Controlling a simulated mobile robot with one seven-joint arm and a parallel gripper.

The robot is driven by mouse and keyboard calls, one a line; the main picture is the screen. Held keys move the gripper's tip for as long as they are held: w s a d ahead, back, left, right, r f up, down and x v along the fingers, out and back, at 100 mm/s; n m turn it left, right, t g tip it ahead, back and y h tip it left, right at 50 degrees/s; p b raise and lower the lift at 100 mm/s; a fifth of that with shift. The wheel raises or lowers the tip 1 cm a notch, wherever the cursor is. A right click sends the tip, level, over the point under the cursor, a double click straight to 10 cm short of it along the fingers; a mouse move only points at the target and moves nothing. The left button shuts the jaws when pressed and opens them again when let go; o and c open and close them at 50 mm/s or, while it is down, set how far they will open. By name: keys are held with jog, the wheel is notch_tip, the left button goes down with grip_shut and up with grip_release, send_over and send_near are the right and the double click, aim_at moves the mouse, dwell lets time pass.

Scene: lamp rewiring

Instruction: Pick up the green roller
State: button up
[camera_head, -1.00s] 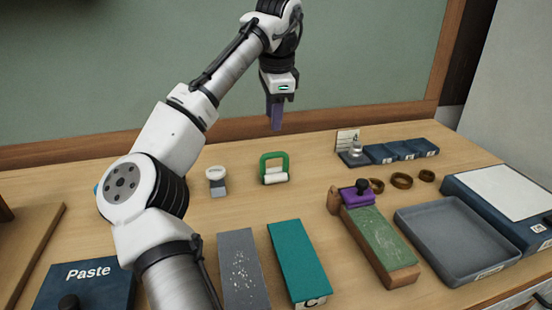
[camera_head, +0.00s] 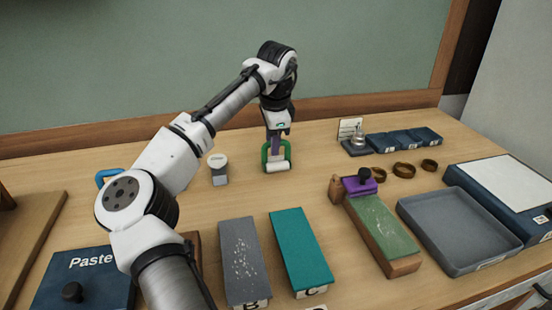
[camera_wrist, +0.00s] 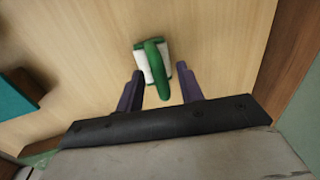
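The green roller (camera_head: 277,166) has a green loop handle and a white roller body, and it stands on the wooden table toward the back. In the wrist view the green roller (camera_wrist: 154,62) lies just beyond and between the fingertips, its handle reaching back toward the palm. My gripper (camera_head: 277,148) points down right at the roller and hides part of its handle. In the wrist view my gripper (camera_wrist: 160,82) has its two purple fingers apart, one on each side of the handle, with visible gaps. It holds nothing.
Grey (camera_head: 241,255) and teal (camera_head: 300,250) blocks lie in front. A purple-handled tool (camera_head: 360,183) rests on a green-topped block (camera_head: 385,230) to the right, beside a grey tray (camera_head: 458,232). A wall stands behind.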

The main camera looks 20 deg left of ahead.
jog(key=shift+w+f, duration=0.1)
jog(key=shift+f, duration=0.75)
grip_shut()
jog(key=shift+r, duration=0.15)
notch_tip(320, 180, up, 9)
jog(key=shift+r, duration=0.1)
jog(key=shift+a+r, duration=0.1)
jog(key=shift+r, duration=0.25)
